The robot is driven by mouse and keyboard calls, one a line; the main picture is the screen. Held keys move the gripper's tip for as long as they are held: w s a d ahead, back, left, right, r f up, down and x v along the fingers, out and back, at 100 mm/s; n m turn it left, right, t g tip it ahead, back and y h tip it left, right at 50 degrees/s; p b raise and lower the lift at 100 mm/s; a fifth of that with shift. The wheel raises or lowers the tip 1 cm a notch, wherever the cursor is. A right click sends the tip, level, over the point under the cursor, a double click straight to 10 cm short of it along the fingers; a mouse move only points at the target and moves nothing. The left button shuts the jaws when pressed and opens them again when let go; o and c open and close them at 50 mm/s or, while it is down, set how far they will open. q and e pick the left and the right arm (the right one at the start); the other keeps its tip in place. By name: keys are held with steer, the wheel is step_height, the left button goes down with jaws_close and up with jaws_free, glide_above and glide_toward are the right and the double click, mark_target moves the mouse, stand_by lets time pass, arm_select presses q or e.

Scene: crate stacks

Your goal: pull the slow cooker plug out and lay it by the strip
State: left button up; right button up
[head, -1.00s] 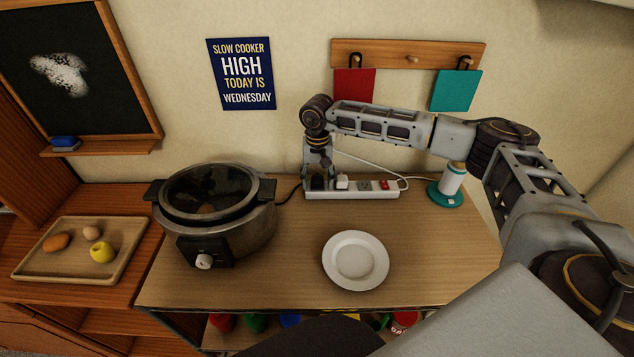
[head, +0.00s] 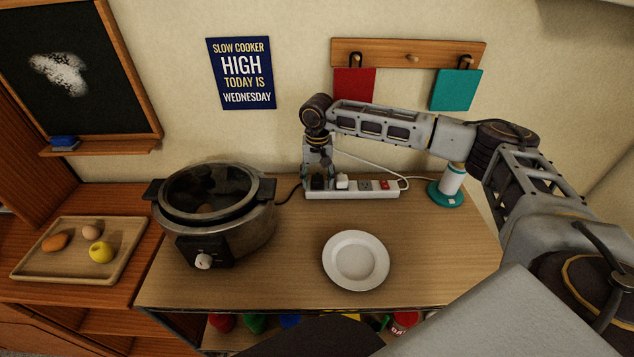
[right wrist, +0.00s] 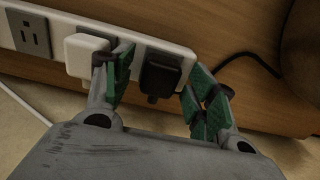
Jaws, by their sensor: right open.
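The slow cooker (head: 222,240) stands at the left of the wooden counter, its black cord (head: 290,194) running right to the white power strip (head: 352,194) by the wall. In the right wrist view a black plug (right wrist: 160,76) sits in the end socket of the strip (right wrist: 62,27). A white plug (right wrist: 84,56) sits in the socket beside it. My right gripper (right wrist: 160,70) is open, with one finger on each side of the black plug; the finger on the left is close against the white plug. In the head view my right gripper (head: 318,180) partly hides the black plug. My left gripper is not in view.
A white plate (head: 356,260) lies in front of the strip. A paper roll on a teal base (head: 446,195) stands right of it. A tray (head: 75,272) with food is at the far left. The counter between cooker and plate is clear.

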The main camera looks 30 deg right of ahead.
mark_target(318, 178)
steer(key=shift+c, duration=0.5)
jaws_close()
steer(key=shift+r+p, duration=1.35)
steer(key=shift+r, duration=1.65)
